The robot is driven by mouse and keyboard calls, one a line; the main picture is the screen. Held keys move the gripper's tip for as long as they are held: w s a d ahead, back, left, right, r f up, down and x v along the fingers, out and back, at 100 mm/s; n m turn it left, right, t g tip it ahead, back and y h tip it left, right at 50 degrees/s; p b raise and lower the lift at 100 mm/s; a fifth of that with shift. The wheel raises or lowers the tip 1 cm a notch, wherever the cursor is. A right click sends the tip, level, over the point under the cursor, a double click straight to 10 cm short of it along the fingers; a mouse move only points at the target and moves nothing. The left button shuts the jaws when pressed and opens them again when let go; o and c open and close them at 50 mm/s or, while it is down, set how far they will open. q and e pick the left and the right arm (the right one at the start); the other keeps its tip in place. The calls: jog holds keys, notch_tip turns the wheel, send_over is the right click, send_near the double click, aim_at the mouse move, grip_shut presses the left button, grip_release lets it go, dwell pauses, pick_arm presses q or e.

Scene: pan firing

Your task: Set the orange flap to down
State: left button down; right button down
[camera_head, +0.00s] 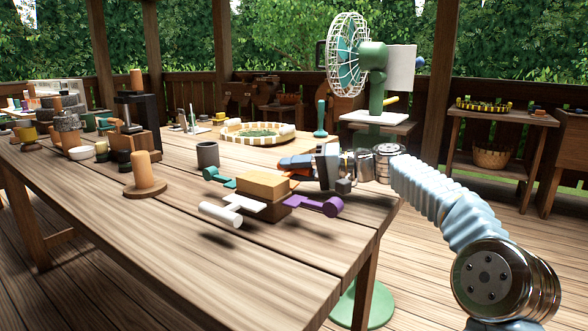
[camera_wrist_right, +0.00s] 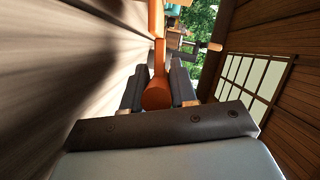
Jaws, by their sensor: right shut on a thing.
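A wooden block (camera_head: 264,187) on the table carries several coloured flaps: teal (camera_head: 220,178), white (camera_head: 222,214), purple (camera_head: 317,204) and orange (camera_head: 288,172). The orange flap is on the block's far right side, partly hidden by my right gripper (camera_head: 300,163). In the right wrist view the orange flap's round end (camera_wrist_right: 157,96) sits between the two dark fingers, and its orange length runs away upward in the picture. My right gripper is shut on it. Its exact tilt is hard to tell. My left gripper is not in view.
A grey cup (camera_head: 207,154) and a brown peg on a round base (camera_head: 145,174) stand left of the block. A striped round tray (camera_head: 257,139) lies behind it. A green fan (camera_head: 372,65) stands beyond the table. The table's near left part is clear.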

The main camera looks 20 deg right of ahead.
jog(key=c, duration=1)
grip_release()
jog(key=shift+o, duration=0.2)
jog(key=v, duration=1.4)
jog(key=shift+f, duration=0.1)
jog(key=shift+c, duration=0.2)
